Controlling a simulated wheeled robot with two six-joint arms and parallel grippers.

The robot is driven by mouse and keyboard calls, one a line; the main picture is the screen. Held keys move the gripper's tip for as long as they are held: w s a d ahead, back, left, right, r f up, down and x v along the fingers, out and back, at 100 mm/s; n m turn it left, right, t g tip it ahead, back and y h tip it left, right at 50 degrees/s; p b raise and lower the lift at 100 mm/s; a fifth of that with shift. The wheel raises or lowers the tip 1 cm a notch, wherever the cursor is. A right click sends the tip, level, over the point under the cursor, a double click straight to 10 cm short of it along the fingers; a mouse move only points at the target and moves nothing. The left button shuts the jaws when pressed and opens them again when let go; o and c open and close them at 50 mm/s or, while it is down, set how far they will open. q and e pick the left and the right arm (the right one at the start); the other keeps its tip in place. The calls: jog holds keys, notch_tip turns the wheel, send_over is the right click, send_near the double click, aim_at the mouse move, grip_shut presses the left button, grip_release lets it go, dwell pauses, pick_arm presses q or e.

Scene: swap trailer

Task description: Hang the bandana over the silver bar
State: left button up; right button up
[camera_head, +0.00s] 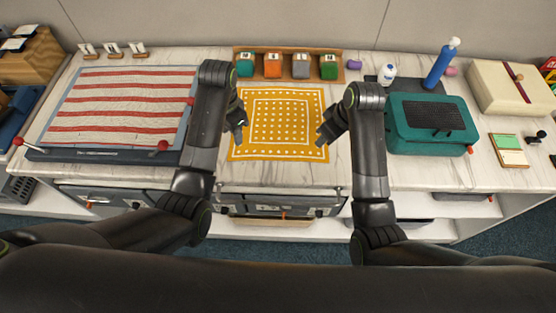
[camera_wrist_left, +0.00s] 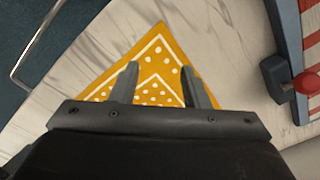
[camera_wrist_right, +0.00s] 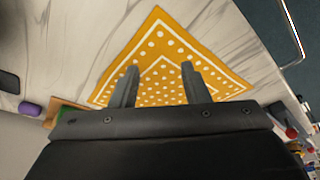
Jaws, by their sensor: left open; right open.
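The yellow bandana (camera_head: 280,122) with white dots and a white border lies flat on the marble counter. My left gripper (camera_head: 240,132) is open and empty above its left side. My right gripper (camera_head: 321,134) is open and empty above its right side. In the left wrist view a corner of the bandana (camera_wrist_left: 158,45) points up beyond the open fingers (camera_wrist_left: 158,70). In the right wrist view another part of the bandana (camera_wrist_right: 170,45) lies beyond the open fingers (camera_wrist_right: 159,68). A silver bar shows at the counter's front edge in the left wrist view (camera_wrist_left: 27,52) and right wrist view (camera_wrist_right: 291,28).
A striped red-and-white cloth on a frame (camera_head: 118,110) is left of the bandana. A teal case (camera_head: 430,125) is at right. Bare marble (camera_head: 280,174) lies in front of the bandana.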

aim_at(236, 153)
pick_arm(q)
jog(key=shift+s+f, duration=0.15)
jog(key=shift+f, duration=3.75)
pick_arm(e)
jog(key=shift+f, duration=3.9)
pick_arm(q)
jog(key=shift+f, duration=0.15)
pick_arm(e)
jog(key=shift+f, duration=0.1)
pick_arm(q)
jog(key=shift+c, duration=0.3)
pick_arm(e)
jog(key=shift+c, duration=0.3)
pick_arm(q)
grip_shut()
pick_arm(e)
jog(key=shift+s, duration=0.1)
grip_shut()
pick_arm(q)
jog(key=shift+r, duration=0.2)
